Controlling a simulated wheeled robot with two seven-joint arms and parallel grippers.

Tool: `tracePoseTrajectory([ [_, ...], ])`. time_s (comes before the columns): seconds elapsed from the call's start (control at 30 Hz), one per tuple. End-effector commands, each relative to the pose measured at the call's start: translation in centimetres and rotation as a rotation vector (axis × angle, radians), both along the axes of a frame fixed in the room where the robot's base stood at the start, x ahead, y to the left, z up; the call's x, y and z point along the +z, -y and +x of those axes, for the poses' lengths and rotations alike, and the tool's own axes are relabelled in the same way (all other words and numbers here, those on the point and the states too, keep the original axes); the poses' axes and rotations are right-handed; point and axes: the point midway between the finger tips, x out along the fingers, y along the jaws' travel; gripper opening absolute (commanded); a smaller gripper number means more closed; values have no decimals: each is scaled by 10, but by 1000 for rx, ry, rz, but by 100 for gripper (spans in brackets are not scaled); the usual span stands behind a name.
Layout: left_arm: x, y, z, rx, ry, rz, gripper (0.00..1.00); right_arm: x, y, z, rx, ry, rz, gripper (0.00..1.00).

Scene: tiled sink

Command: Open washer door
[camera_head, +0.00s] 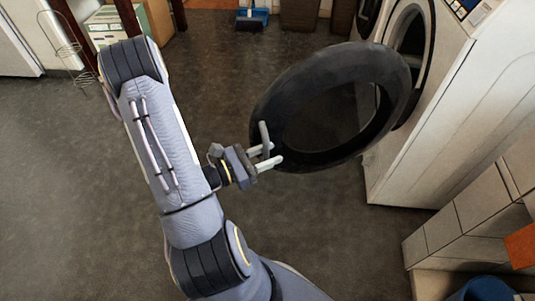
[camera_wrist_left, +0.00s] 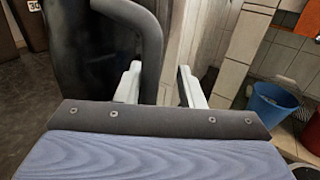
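The round black washer door (camera_head: 262,100) with its see-through middle stands swung well out from the white washer (camera_head: 440,115), whose round opening (camera_head: 410,40) is partly uncovered behind it. A grey curved handle (camera_head: 264,135) sticks out at the door's lower left rim. My left gripper (camera_head: 268,157) is at that rim, close by the handle. In the left wrist view, the dark door and its curved bar (camera_wrist_left: 151,45) fill the left side. Whether a finger touches the door is unclear. My right gripper is not seen.
A tiled ledge (camera_head: 465,225) and a blue bucket (camera_head: 487,289) are at the lower right; the bucket also shows in the left wrist view (camera_wrist_left: 272,108). A wire rack (camera_head: 65,45) and boxes (camera_head: 105,25) stand at the back left. The dark floor around the door is clear.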

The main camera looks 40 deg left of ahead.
Motion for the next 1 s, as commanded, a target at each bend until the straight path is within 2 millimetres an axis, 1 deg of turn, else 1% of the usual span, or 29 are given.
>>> tracePoseTrajectory([
  [0.07, 0, -2, -3, 2, -1, 0, 35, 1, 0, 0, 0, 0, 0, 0],
  [0.17, 0, -6, -12, 4, -3, 1, 35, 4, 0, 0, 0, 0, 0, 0],
  [0.4, 1, -22, -51, 5, -4, -1, 35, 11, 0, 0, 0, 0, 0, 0],
  [0.53, 0, -28, -65, 3, -1, 0, 35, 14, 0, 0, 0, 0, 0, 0],
  [0.7, 0, -30, -72, 0, 0, -1, 35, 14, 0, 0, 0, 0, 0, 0],
  [1.0, 0, -30, -72, 0, 0, 0, 35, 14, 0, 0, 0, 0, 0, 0],
])
